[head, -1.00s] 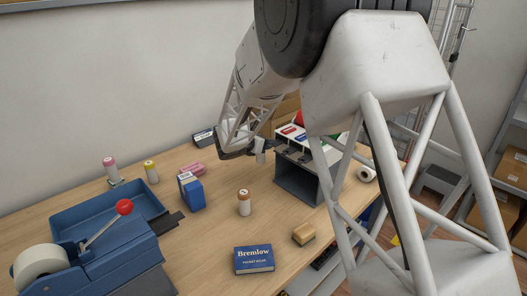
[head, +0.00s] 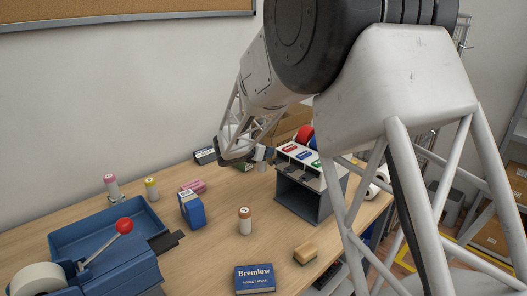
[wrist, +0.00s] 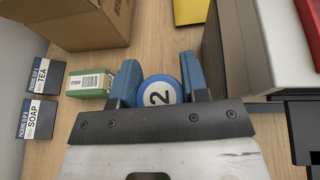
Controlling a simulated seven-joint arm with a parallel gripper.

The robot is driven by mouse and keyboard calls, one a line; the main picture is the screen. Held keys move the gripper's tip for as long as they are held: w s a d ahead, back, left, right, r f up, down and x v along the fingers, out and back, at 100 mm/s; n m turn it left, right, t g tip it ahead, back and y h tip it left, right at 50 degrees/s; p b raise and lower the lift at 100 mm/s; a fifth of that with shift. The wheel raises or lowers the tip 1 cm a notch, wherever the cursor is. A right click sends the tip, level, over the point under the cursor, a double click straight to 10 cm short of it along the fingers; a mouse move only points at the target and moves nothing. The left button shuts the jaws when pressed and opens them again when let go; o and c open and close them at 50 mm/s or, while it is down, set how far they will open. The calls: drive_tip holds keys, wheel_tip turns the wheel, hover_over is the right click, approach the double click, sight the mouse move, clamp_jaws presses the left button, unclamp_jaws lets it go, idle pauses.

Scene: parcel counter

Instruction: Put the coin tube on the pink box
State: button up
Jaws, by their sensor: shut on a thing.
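My gripper (wrist: 160,68) is shut on a coin tube (wrist: 159,92) with a blue-rimmed round end marked 2. In the head view my gripper (head: 257,150) holds this tube (head: 262,165) beside the grey organizer, over the back of the counter; its height is hard to judge. The pink box (head: 193,186) lies on the counter to the left of my gripper, behind a blue box. Nothing is seen on top of it. It does not show in the wrist view.
Other capped tubes stand on the counter: pink (head: 111,186), yellow (head: 151,189) and orange (head: 245,220). The blue box (head: 191,210) stands near the pink box. The grey organizer (head: 309,189) is right of my gripper. A cardboard box (wrist: 82,20) and a green box (wrist: 90,83) are nearby.

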drive_tip(key=a+r, duration=0.1)
drive_tip(key=a, duration=1.2)
drive_tip(key=s+a+r+m+h, duration=0.1)
drive_tip(key=a+r, duration=0.1)
drive_tip(key=a, duration=1.1)
drive_tip(key=shift+s+a+r+g, duration=0.25)
drive_tip(key=shift+a+g, duration=0.15)
drive_tip(key=shift+f, duration=2.5)
drive_tip(key=shift+f, duration=0.1)
drive_tip(key=shift+f, duration=2.4)
drive_tip(key=shift+f, duration=0.15)
